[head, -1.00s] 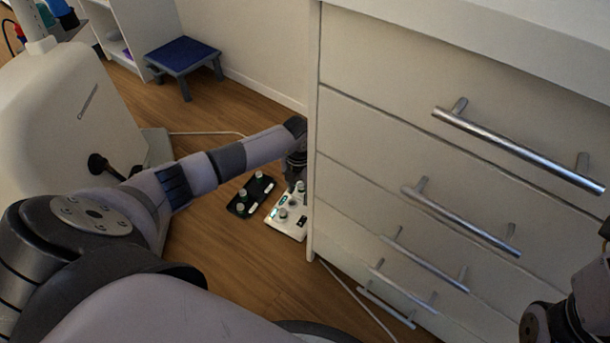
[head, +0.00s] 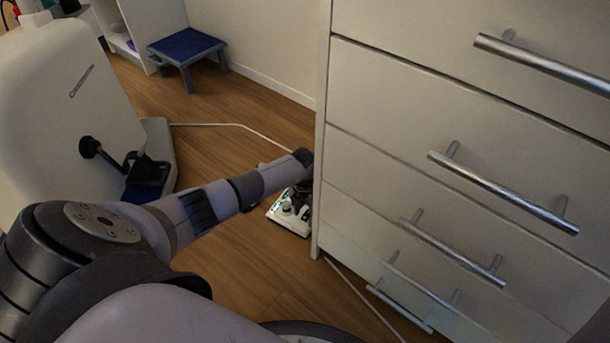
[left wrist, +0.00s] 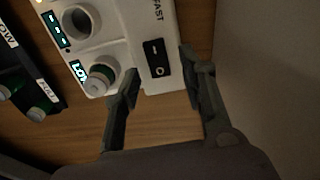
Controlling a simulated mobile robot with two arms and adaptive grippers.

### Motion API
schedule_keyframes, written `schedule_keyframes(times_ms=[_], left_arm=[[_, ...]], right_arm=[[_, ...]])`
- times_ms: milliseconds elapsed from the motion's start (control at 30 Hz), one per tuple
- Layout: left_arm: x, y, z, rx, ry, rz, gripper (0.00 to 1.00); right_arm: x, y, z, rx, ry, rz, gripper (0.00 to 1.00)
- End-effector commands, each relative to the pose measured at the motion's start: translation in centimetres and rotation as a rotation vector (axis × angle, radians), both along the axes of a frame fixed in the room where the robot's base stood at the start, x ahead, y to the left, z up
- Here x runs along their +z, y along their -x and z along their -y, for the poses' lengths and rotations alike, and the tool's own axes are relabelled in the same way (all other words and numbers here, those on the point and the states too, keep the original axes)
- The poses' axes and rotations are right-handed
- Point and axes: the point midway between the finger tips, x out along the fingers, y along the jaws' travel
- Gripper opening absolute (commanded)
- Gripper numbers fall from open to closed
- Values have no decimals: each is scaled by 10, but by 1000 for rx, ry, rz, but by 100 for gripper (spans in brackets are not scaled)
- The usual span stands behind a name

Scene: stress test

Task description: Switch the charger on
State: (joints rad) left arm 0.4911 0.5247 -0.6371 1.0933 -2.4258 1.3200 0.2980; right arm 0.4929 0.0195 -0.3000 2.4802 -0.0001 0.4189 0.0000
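The white charger (head: 290,215) lies on the wooden floor beside the white drawer cabinet, partly hidden by my left arm. In the left wrist view the charger (left wrist: 120,45) shows a black rocker switch (left wrist: 156,57) marked with a line and a circle, the word FAST, and round battery bays with green displays. A battery (left wrist: 102,79) sits in the lower bay. My left gripper (left wrist: 158,82) is open, its two fingers on either side of the switch end. Whether the fingers touch the charger is unclear. My right gripper is out of view.
A dark charger (left wrist: 25,75) with green-topped batteries lies left of the white one. The drawer cabinet (head: 318,180) stands close on the right. A white cable (head: 360,297) runs along its foot. A blue-topped stool (head: 188,46) stands farther back.

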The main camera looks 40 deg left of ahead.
Motion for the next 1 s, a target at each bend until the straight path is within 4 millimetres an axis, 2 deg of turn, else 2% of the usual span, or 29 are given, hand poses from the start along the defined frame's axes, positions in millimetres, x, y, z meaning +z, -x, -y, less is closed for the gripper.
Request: schedule_keyframes(times_ms=[100, 367, 900, 1000], left_arm=[[-5, 0, 0, 1, 0, 0, 38], [-5, 0, 0, 0, 0, 0, 38], [-5, 0, 0, 0, -1, 0, 4], [-5, 0, 0, 0, -1, 0, 0]], right_arm=[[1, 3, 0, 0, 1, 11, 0], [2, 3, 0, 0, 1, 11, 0], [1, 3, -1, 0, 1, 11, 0], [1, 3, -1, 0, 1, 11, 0]])
